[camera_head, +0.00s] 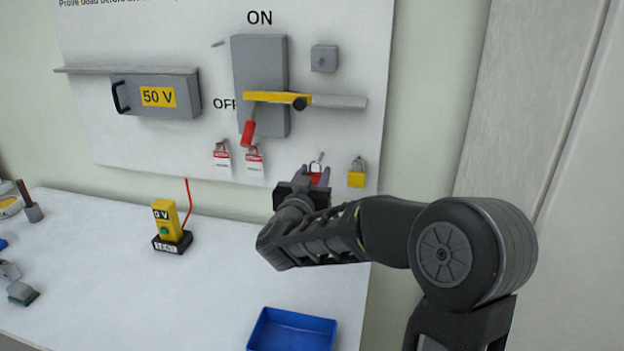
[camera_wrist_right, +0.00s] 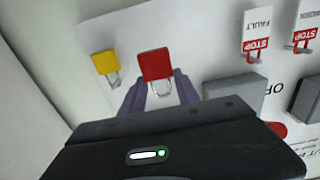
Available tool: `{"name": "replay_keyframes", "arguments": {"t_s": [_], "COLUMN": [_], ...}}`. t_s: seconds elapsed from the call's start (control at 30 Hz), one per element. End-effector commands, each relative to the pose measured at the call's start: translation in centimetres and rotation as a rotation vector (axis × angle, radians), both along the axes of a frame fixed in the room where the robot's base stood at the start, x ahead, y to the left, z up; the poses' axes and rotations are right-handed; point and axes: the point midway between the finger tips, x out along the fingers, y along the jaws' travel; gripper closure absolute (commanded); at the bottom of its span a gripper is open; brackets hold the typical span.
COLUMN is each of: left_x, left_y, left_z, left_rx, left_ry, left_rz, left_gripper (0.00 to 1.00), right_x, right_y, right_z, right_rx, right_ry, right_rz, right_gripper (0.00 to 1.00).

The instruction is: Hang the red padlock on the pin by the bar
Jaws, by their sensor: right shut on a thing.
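The red padlock (camera_head: 316,173) is low on the white board, just left of a yellow padlock. It also shows in the right wrist view (camera_wrist_right: 155,64), its grey shackle between the fingers. My right gripper (camera_head: 312,177) is shut on it, its fingers pointing at the board. A small pin (camera_head: 320,157) sticks out just above the red padlock; I cannot tell whether the shackle is still around it. A yellow bar (camera_head: 278,97) lies across the grey switch box (camera_head: 260,60). A short grey pin (camera_head: 218,44) stands left of that box. My left gripper is out of view.
The yellow padlock (camera_head: 357,174) hangs at the right; two red-and-white tags (camera_head: 254,160) hang at the left. A red-handled item (camera_head: 248,133) hangs below the bar. A yellow tester (camera_head: 169,222) and a blue tray (camera_head: 292,331) are on the white table.

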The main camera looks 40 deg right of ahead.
Motion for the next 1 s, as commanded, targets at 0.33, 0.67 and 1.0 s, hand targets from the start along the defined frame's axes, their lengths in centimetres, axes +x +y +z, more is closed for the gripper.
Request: {"name": "replay_keyframes", "arguments": {"t_s": [0.33,0.67,1.0], "left_x": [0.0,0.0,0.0], "left_y": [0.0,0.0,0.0], "left_z": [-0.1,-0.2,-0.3], "left_rx": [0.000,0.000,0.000], "left_ry": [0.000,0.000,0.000], "left_rz": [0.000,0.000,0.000], "left_gripper": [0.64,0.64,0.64], "right_x": [1.2,2.3,2.9], "right_y": [-1.5,-2.9,-3.6], "right_z": [-0.1,-0.1,-0.1], "right_rx": [0.001,-0.001,0.001], "right_ry": [-0.001,-0.001,-0.001], "right_rz": [-0.001,0.000,0.001], "right_gripper": [1.00,1.00,1.00]}}
